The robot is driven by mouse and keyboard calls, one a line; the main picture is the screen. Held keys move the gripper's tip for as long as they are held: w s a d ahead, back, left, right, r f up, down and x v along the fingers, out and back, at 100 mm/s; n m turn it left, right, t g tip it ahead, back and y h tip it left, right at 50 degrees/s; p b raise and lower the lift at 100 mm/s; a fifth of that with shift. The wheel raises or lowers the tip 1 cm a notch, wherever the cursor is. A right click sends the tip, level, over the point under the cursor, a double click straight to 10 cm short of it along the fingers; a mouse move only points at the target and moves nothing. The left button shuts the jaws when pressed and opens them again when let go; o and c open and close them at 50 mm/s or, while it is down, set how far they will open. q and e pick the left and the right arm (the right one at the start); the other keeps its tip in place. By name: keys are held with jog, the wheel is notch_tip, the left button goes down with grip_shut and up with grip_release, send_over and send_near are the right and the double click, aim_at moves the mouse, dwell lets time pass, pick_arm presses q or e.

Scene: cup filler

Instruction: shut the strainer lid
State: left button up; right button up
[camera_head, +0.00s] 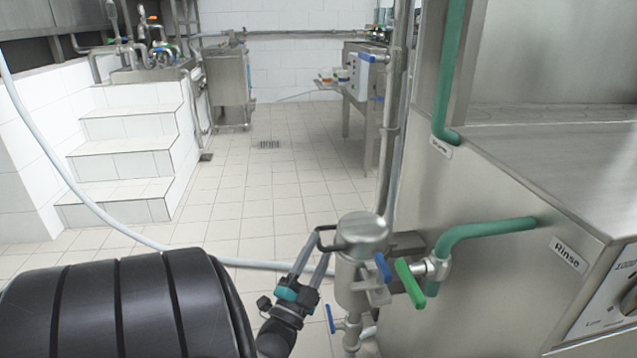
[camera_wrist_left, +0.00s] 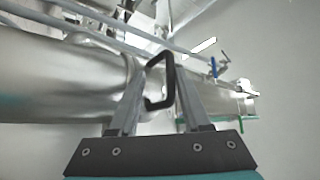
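The strainer is an upright metal cylinder (camera_head: 354,285) beside the machine, right of centre in the head view. Its round metal lid (camera_head: 362,228) lies over the top; I cannot tell whether it is fully seated. A black loop handle (camera_head: 322,235) sticks out from the lid's left side. My left gripper (camera_head: 311,256) comes from below left and reaches the handle. In the left wrist view the handle (camera_wrist_left: 171,80) lies between the two fingers (camera_wrist_left: 160,75), which stand apart with gaps visible. My right gripper is not in view.
A blue lever (camera_head: 383,267) and a green valve handle (camera_head: 409,283) sit close to the strainer's right. The steel machine with its green Rinse pipe (camera_head: 490,230) fills the right side. A pale hose (camera_head: 150,242) crosses the tiled floor, which is open behind.

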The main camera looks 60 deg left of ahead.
pick_arm(q)
jog(key=p+v, duration=0.2)
jog(key=v, duration=1.3)
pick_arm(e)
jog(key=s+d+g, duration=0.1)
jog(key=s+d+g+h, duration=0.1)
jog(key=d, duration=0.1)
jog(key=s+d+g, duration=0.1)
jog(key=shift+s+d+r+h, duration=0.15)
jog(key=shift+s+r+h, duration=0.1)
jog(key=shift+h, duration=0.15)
pick_arm(q)
jog(key=shift+s+d, duration=0.1)
jog(key=shift+s, duration=0.05)
